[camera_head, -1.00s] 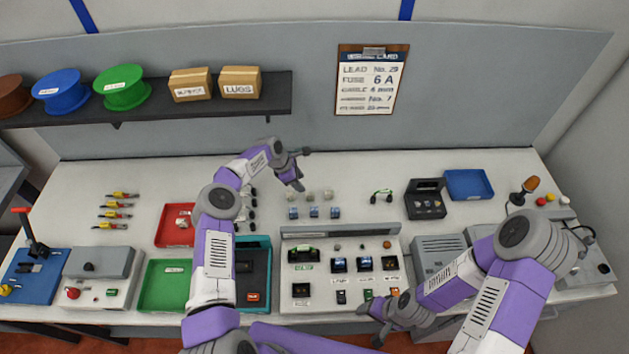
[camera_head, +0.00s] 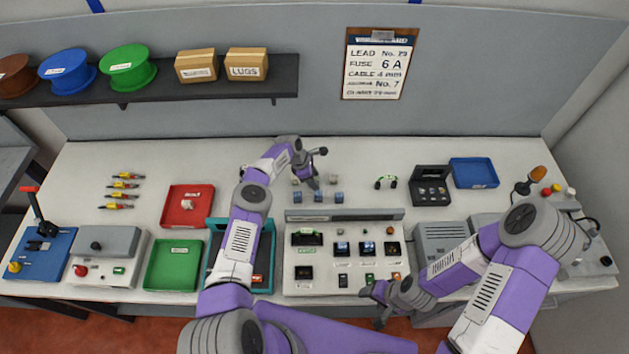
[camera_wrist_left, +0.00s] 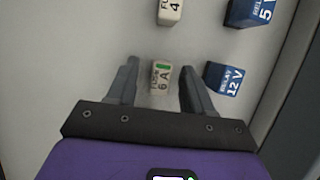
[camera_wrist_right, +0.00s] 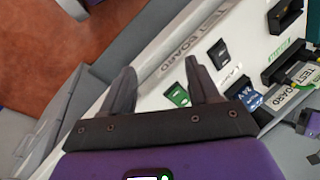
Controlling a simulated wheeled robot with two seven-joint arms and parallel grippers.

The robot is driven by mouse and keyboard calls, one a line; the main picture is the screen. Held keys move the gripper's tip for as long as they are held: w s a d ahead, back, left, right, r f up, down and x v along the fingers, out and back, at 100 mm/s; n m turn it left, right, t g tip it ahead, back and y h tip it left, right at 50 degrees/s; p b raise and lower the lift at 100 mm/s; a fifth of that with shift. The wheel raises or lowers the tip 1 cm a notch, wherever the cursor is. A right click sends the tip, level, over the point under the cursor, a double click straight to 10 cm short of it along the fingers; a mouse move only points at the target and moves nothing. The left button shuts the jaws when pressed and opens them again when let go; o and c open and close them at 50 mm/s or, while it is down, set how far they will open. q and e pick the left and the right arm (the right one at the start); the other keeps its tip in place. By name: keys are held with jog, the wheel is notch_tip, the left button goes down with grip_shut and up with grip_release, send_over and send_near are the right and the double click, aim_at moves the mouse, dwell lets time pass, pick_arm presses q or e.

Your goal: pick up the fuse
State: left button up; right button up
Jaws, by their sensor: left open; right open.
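In the left wrist view a small pale fuse (camera_wrist_left: 161,78) marked "6 A", with a green mark, stands between the fingers of my open left gripper (camera_wrist_left: 160,65). Both fingers are apart from it. A second fuse marked "4" (camera_wrist_left: 170,10) stands further off, at the top edge. In the head view my left gripper (camera_head: 318,169) is at the small parts row behind the test board, and I cannot tell there which part is the 6 A fuse. My right gripper (camera_head: 373,306) is open and empty near the test board's front right.
Blue relays stand right beside the fuses, one marked 12 V (camera_wrist_left: 223,79). The test board (camera_head: 318,285) lies in front of the row. Red (camera_head: 168,210), green (camera_head: 155,268) and blue (camera_head: 472,173) trays stand around. A clipboard (camera_head: 374,65) reads "FUSE 6 A".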

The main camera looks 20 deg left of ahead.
pick_arm(q)
grip_shut()
dwell(0.4)
